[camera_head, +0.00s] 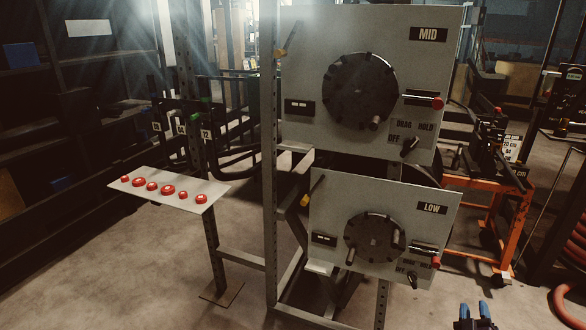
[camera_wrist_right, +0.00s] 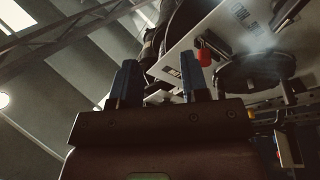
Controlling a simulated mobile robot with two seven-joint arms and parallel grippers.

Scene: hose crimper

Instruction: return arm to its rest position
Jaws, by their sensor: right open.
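My right gripper (camera_head: 475,312) shows at the bottom right edge of the head view, with two blue fingertips apart and nothing between them. In the right wrist view its two blue fingers (camera_wrist_right: 158,85) stand apart and empty. Beyond them, a pale panel, a red knob (camera_wrist_right: 204,57) and a dark round disc (camera_wrist_right: 255,72) show at an angle. In the head view the gripper is below and right of the LOW panel (camera_head: 335,195) and apart from it. My left gripper is not in view.
The MID panel (camera_head: 310,60) with a dark wheel (camera_head: 360,91) is above the LOW panel on a metal frame. A small shelf with several red buttons (camera_head: 168,190) stands left. An orange cart (camera_head: 512,230) stands right. Floor at lower left is clear.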

